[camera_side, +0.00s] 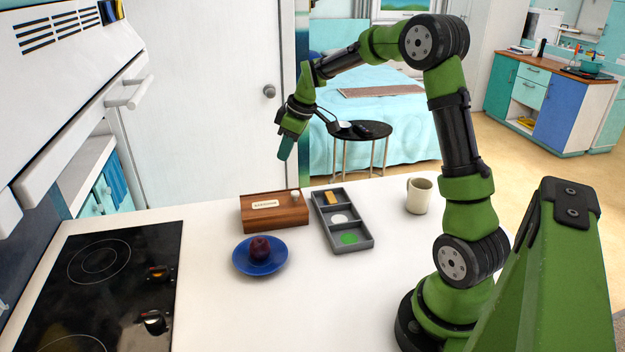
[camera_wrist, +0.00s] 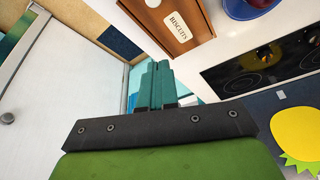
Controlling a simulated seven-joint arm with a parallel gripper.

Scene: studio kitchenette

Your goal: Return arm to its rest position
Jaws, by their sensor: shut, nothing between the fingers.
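My gripper (camera_side: 286,147) is raised well above the white counter (camera_side: 340,290), at the far side, over the area behind the wooden box. Its teal fingers point down and are closed together with nothing between them. The shut fingers also show in the wrist view (camera_wrist: 157,85). My green arm rises from its base on the right of the counter and bends over to the left. Nothing touches the gripper.
A wooden biscuit box (camera_side: 275,214), a blue plate (camera_side: 277,267) with a dark red fruit (camera_side: 260,248), a grey compartment tray (camera_side: 326,222) and a cream mug (camera_side: 419,196) stand on the counter. A black cooktop (camera_side: 105,285) is at left. The front middle is clear.

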